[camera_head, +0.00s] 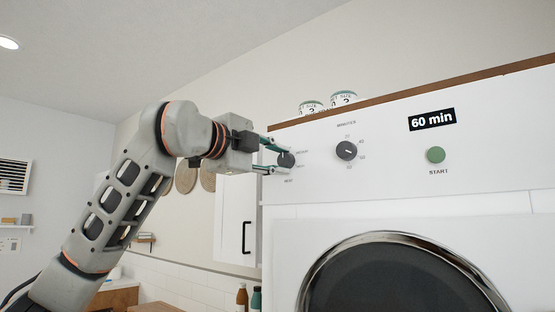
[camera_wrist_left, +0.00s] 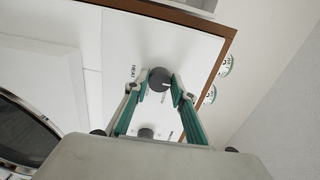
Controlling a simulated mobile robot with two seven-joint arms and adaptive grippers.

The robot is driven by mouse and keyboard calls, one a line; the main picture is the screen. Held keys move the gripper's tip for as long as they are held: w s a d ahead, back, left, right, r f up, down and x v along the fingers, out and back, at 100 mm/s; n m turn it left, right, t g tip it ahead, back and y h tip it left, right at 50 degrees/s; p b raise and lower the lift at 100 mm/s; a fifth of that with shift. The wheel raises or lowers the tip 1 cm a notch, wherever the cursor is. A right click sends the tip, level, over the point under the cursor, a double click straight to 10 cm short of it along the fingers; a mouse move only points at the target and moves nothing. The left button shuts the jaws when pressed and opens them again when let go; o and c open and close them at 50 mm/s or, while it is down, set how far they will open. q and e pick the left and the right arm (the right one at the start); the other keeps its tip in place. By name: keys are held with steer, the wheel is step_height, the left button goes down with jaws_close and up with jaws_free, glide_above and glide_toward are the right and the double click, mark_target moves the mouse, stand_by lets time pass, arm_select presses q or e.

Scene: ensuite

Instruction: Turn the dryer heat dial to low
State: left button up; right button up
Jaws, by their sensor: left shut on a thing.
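The dryer's white front panel (camera_head: 395,180) carries two dark dials, a green start button (camera_head: 435,155) and a "60 min" display. The heat dial (camera_head: 286,160) is the left one. It also shows in the left wrist view (camera_wrist_left: 160,79), next to the word HEAT. My left gripper (camera_head: 275,158) has a finger on each side of this dial and is shut on it. In the left wrist view its fingertips (camera_wrist_left: 161,88) flank the dial. The dial's setting is too small to read. The minutes dial (camera_head: 347,151) is to the right, untouched. My right gripper is not in view.
Two small tins (camera_head: 343,98) stand on the wooden top (camera_head: 400,96) above the panel. The round dryer door (camera_head: 400,275) is below. A white cabinet with a black handle (camera_head: 246,237) and some bottles (camera_head: 242,297) are at the left.

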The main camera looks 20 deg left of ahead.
arm_select(q)
steer(key=o, duration=1.1)
steer(key=v, duration=1.2)
